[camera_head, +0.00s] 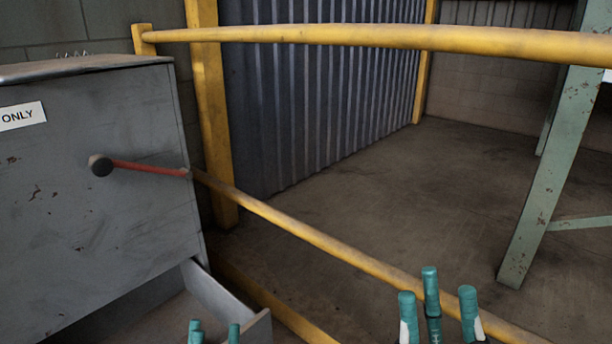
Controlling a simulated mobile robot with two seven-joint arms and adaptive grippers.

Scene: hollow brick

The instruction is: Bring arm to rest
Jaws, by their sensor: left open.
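My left gripper (214,332) shows only its teal fingertips at the bottom edge, in front of an open grey tray or drawer. Its fingertips are apart with nothing between them. My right gripper (438,305) is at the bottom right, with teal fingers pointing up and spread apart, empty. Its fingers overlap the lower yellow rail in the picture. The palms and most of both arms are out of view. Neither gripper appears to hold anything.
A grey metal cabinet (90,225) stands at left, with a red lever (150,169) ending in a dark knob. An open grey tray (215,298) is below it. Yellow rails (310,236) cross ahead. A green steel leg (548,185) stands at right. Concrete floor beyond is clear.

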